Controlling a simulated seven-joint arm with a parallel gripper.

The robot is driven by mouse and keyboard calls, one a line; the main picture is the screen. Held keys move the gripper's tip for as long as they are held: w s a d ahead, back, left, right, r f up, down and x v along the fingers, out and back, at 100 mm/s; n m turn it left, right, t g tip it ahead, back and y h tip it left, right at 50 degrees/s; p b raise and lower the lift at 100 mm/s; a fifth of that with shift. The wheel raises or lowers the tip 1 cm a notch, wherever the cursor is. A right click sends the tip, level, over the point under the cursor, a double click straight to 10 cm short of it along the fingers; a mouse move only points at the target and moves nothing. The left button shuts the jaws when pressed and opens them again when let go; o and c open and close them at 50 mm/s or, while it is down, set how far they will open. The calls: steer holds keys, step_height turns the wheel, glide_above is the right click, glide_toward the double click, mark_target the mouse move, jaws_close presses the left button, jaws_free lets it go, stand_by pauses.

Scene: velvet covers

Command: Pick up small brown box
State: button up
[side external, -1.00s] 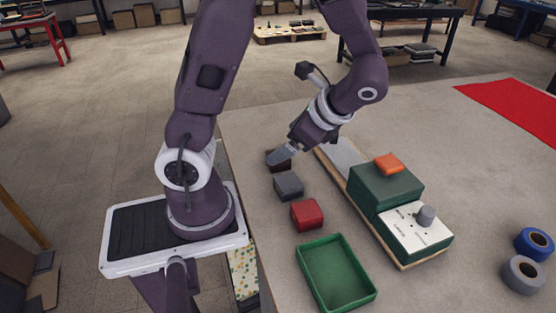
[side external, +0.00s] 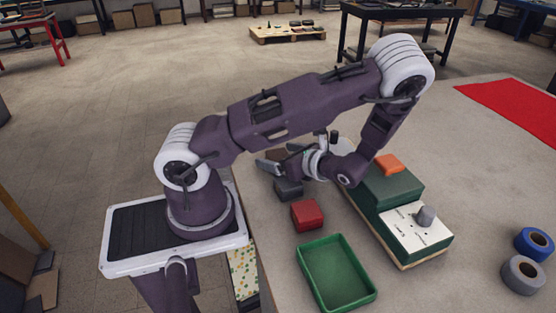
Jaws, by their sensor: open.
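The small brown box (side external: 276,154) is on the table near its left edge, at the far end of a row of small boxes. It is partly hidden by my gripper (side external: 270,165). My gripper lies low and nearly sideways, with its fingers pointing left at the near side of the brown box. The jaws are open. I cannot tell whether a finger touches the box.
A dark grey box (side external: 289,190) sits just below the fingers, then a red box (side external: 307,215) and a green tray (side external: 303,267). Right of them stands a green block (side external: 391,188) with an orange piece (side external: 387,164) on top. Tape rolls (side external: 524,275) lie far right.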

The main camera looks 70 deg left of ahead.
steer(key=shift+a, duration=0.1)
steer(key=c, duration=1.4)
